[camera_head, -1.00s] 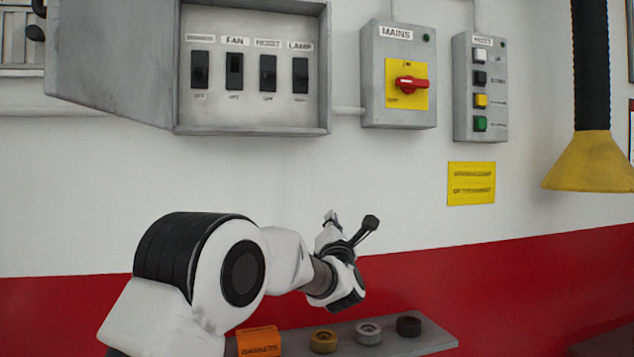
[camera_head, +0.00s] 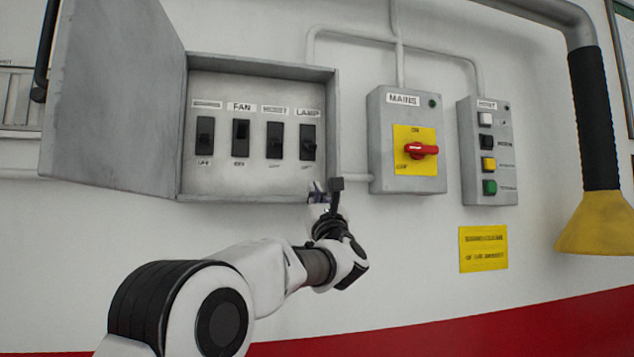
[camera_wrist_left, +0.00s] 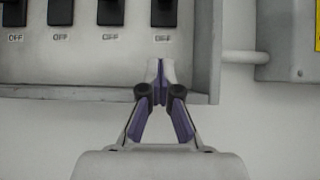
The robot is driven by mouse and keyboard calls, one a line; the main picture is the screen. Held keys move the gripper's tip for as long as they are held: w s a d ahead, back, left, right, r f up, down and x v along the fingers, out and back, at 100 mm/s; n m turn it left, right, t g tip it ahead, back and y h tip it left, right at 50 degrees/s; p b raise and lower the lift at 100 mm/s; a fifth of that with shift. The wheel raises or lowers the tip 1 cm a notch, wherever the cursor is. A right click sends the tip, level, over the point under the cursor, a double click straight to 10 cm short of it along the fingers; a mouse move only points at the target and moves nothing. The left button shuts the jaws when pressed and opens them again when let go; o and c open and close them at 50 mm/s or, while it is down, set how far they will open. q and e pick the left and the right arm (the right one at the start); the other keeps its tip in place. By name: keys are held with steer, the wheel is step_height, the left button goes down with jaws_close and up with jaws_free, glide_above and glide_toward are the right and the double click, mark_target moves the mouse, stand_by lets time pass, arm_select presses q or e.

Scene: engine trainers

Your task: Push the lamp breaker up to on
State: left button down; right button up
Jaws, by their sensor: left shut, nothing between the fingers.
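The lamp breaker (camera_head: 307,143) is the rightmost black switch in the open grey breaker box (camera_head: 333,130), under the LAMP label. Its lower end and OFF mark show in the left wrist view (camera_wrist_left: 164,12). My left gripper (camera_head: 318,186) is just below the lamp breaker, near the box's lower right corner. In the left wrist view its fingertips (camera_wrist_left: 158,68) are together and empty, a little below the OFF mark, in front of the box's lower edge. I cannot tell whether the fingers touch anything. My right gripper is not in view.
Several black breakers, such as the hoist breaker (camera_head: 274,140) and the fan breaker (camera_head: 240,137), stand left of the lamp breaker. The box door (camera_head: 110,95) hangs open at the left. The mains box (camera_head: 378,140) with a red handle and the hoist box (camera_head: 466,150) are to the right.

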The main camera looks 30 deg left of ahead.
mark_target(308, 143)
arm_select(q)
steer(key=p+x, duration=0.2)
steer(key=x, duration=0.1)
steer(key=p+x, duration=0.2)
steer(key=x, duration=0.1)
steer(key=shift+r, duration=0.5)
steer(key=r, duration=0.1)
steer(key=r+p, duration=0.1)
steer(key=d+r+p, duration=0.1)
steer(key=shift+s, duration=0.4)
steer(key=shift+s+d, duration=0.15)
steer(key=shift+d, duration=0.05)
steer(key=shift+w+a+f, duration=0.1)
steer(key=shift+w+a, duration=0.05)
steer(key=shift+w, duration=0.05)
steer(key=shift+a+p, duration=0.1)
steer(key=shift+p, duration=0.2)
